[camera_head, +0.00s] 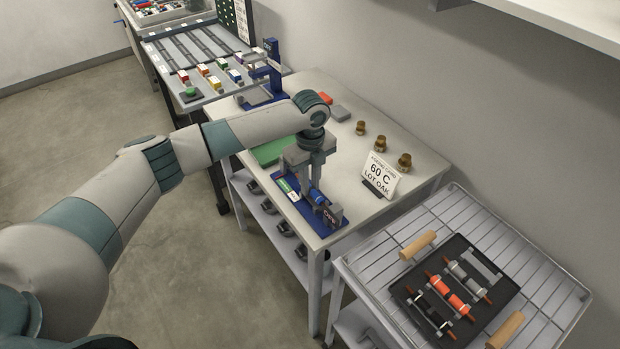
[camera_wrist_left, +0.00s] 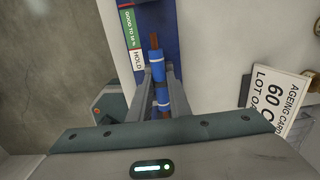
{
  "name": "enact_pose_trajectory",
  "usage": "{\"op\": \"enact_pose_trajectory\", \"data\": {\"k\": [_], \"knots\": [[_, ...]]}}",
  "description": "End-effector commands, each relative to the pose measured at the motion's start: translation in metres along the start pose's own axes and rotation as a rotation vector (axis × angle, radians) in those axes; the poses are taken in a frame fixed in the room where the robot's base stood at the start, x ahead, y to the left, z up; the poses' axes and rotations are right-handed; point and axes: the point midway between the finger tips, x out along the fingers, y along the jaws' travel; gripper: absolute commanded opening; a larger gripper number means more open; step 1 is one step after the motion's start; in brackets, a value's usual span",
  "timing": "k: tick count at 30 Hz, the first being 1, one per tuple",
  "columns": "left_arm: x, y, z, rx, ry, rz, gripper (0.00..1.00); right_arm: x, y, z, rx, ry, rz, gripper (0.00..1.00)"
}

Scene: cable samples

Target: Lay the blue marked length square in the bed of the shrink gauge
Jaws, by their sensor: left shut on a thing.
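My right gripper is not in view.
A card reading "60 C" (camera_head: 380,175) stands right of the gauge, with brass pieces (camera_head: 381,144) behind it. A green mat (camera_head: 270,151) lies behind my gripper. A wire rack (camera_head: 372,275) at right holds a dark tray (camera_head: 411,300) of samples.

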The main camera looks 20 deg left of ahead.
Motion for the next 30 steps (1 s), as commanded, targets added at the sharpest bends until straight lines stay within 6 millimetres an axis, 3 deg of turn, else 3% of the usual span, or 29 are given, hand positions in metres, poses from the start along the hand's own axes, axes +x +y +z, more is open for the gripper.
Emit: {"op": "enact_pose_trajectory", "data": {"k": [30], "knots": [[0.019,0.003,-0.003,0.0,0.004,0.008,0.0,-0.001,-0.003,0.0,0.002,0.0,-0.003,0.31]]}}
